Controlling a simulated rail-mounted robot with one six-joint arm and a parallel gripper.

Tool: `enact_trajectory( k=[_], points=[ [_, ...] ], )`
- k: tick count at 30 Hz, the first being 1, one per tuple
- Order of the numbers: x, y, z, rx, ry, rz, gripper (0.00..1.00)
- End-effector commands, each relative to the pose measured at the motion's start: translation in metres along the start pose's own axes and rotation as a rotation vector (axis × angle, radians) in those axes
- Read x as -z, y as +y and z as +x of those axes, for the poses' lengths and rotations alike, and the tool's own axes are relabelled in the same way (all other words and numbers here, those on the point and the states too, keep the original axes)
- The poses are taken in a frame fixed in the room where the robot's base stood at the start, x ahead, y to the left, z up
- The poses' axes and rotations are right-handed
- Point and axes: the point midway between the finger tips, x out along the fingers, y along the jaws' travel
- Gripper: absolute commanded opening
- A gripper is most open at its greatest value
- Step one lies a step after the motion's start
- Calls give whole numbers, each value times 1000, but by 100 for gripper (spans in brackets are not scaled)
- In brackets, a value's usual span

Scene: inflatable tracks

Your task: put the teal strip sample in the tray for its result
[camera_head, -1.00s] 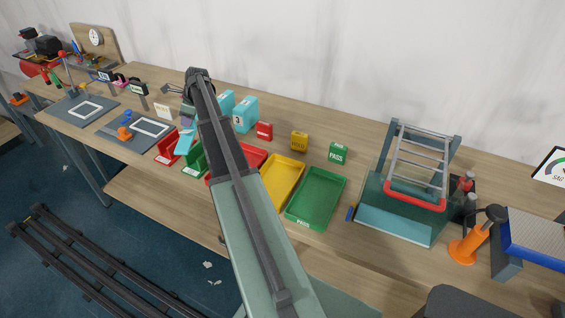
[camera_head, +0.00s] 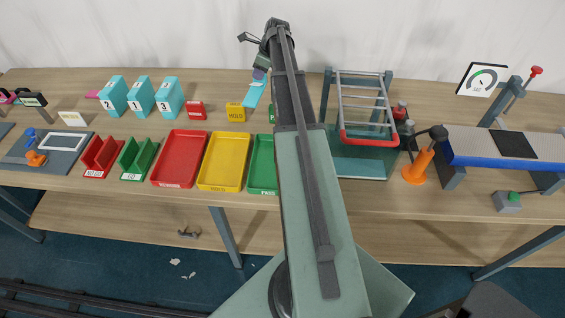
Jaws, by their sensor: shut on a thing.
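My gripper (camera_head: 261,74) is shut on the teal strip sample (camera_head: 254,93), which hangs tilted below it. The strip appears over the back of the bench, near the yellow HOLD block; its exact height is unclear. Three shallow trays lie in front of it: a red tray (camera_head: 180,157), a yellow tray (camera_head: 221,161) marked HOLD, and a green tray (camera_head: 262,166) marked PASS. My arm hides part of the green tray's right side. All the visible tray floors look empty.
Small red (camera_head: 102,157) and green (camera_head: 138,158) bins stand left of the trays, with numbered teal boxes (camera_head: 141,97) behind. A ladder-like rig (camera_head: 362,105) stands right of my arm. An orange post (camera_head: 418,164), blue conveyor (camera_head: 500,148) and dial sign (camera_head: 482,79) are farther right.

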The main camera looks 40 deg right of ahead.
Motion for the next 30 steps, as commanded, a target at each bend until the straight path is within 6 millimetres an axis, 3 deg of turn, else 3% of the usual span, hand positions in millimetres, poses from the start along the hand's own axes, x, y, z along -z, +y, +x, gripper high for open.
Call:
enact_trajectory(
  k=[1,6,9,12,20,23,30],
  points=[
    [9,25,-14,-6,1,-12,0],
    [43,105,-50,-31,1,-75,0],
    [58,144,-66,-45,-1,-108,0],
    [67,166,-73,-54,-2,-131,0],
    [74,172,-65,-58,-2,-141,0],
    [83,172,-42,-58,-2,-141,0],
    [115,171,34,-58,-2,-140,0]
  ],
)
